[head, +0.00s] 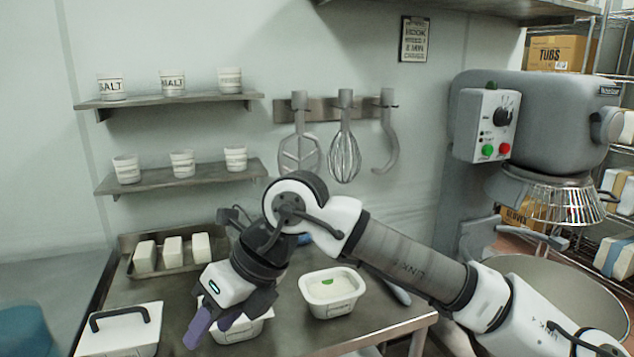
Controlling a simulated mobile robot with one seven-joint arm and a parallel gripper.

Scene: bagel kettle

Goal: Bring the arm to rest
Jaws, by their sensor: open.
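My arm reaches in from the lower right of the head view and bends at a raised elbow over the steel table (375,325). My gripper (222,322) points down and is open, with its purple-grey fingers in front of a white tub (243,331). The fingers hide part of this tub, and I cannot tell whether they touch it. Nothing shows between the fingers.
A white tub with a green mark (318,290) stands right of my gripper. A lidded white box (118,335) is at left. A tray (195,262) holds white blocks behind. Shelves with cups (170,101) and hanging tools (344,150) line the wall. A large mixer (535,120) stands right.

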